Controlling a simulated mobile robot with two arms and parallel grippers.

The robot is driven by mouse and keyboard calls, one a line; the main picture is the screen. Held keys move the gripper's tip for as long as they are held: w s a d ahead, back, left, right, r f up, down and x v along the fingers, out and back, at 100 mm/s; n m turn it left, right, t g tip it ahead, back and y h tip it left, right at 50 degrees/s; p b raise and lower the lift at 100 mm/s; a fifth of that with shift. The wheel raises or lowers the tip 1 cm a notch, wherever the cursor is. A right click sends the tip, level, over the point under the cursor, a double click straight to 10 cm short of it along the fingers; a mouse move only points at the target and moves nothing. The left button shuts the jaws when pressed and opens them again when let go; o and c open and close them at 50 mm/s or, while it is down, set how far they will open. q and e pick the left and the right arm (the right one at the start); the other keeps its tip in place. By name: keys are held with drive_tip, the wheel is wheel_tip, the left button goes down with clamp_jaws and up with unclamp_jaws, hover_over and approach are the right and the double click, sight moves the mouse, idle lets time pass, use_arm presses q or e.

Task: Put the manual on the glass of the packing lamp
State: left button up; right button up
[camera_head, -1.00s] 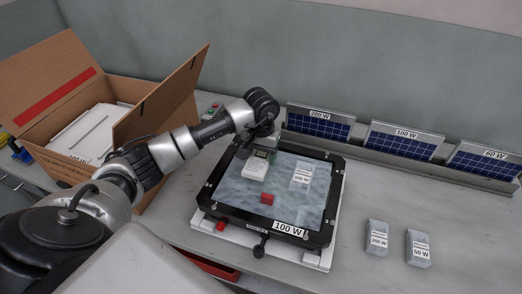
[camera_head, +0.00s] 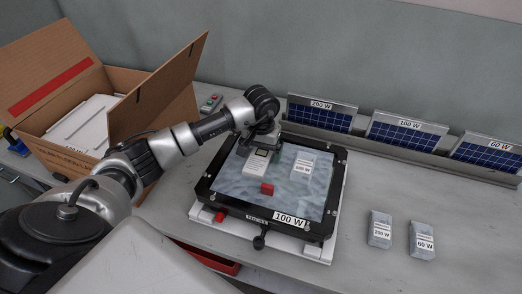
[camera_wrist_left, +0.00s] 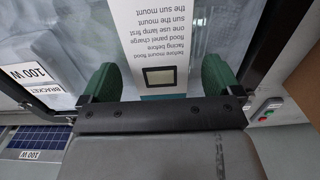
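The manual (camera_head: 256,166) is a white printed booklet with a small dark-framed square. It lies over the left part of the glass (camera_head: 230,184) of the black-framed lamp (camera_head: 204,190) labelled 100 W; flat contact is hard to confirm. My left gripper (camera_head: 263,147) is low over the glass at the manual's far end. In the left wrist view its green fingers (camera_wrist_left: 162,75) stand either side of the manual (camera_wrist_left: 150,25), with a narrow gap visible at the right finger, so it looks open. My right gripper is not in view.
Two packets, 200 W (camera_head: 380,229) and 60 W (camera_head: 422,240), lie right of the lamp. Solar panels (camera_head: 408,137) stand behind. An open carton (camera_head: 75,125) is at left.

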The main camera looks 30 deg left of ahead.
use_arm(q)
wheel_tip(320, 180, up, 8)
drive_tip(key=shift+f+b, duration=0.25)
drive_tip(key=shift+b, duration=0.4)
idle(0.5)
